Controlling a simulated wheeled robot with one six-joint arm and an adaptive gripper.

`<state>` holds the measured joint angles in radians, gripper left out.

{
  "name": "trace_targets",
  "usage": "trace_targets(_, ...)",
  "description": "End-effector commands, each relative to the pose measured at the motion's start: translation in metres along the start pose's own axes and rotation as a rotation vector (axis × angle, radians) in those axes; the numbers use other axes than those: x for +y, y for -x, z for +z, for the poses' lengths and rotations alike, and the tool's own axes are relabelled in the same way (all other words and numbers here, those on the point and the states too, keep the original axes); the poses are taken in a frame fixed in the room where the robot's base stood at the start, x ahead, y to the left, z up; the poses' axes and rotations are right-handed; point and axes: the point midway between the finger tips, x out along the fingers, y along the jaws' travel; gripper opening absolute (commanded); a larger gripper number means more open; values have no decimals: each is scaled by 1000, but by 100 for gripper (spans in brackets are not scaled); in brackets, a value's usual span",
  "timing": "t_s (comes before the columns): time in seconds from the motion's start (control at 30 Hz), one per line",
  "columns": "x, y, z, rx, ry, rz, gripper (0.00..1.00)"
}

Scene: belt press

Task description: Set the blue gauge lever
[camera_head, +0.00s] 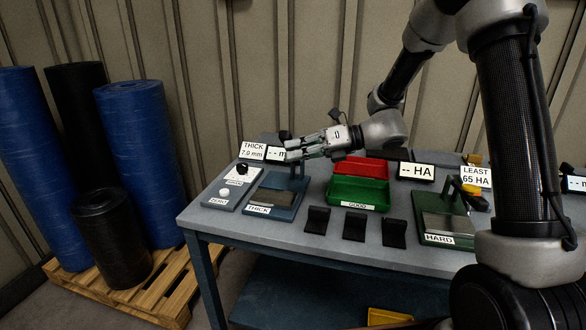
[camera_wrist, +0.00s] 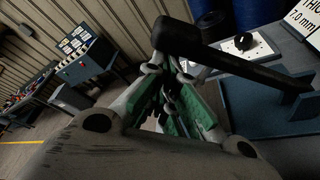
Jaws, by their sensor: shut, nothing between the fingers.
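The blue thickness gauge (camera_head: 268,204), labelled THICK, stands at the left of the bench. Its blue base also shows in the wrist view (camera_wrist: 262,108). Its black lever (camera_wrist: 240,65) crosses the upper right of the wrist view, with a thick handle end (camera_wrist: 178,36) just beyond my fingertips. In the head view the lever is mostly hidden by my gripper (camera_head: 291,154), which reaches in from the right over the gauge. My gripper is shut and empty in the wrist view (camera_wrist: 168,78), its fingertips close to the lever; I cannot tell whether they touch it.
A panel with a black knob (camera_head: 242,169) and a white button is left of the gauge. Red (camera_head: 362,166) and green (camera_head: 357,192) bins stand right, with several black samples in front. A green HARD gauge (camera_head: 447,228) is farther right. Blue and black rolls stand left.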

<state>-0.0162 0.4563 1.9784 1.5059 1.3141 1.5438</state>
Motion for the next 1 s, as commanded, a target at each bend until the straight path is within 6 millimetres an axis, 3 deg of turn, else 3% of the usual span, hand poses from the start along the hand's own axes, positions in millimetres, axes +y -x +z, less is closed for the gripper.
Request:
trace_targets(0.5, -9, 28, 79, -2, -411, 143, 0)
trace_targets(0.7, -15, 34, 97, -1, -459, 160, 0)
trace_targets(1.0, -20, 38, 107, -1, -458, 160, 0)
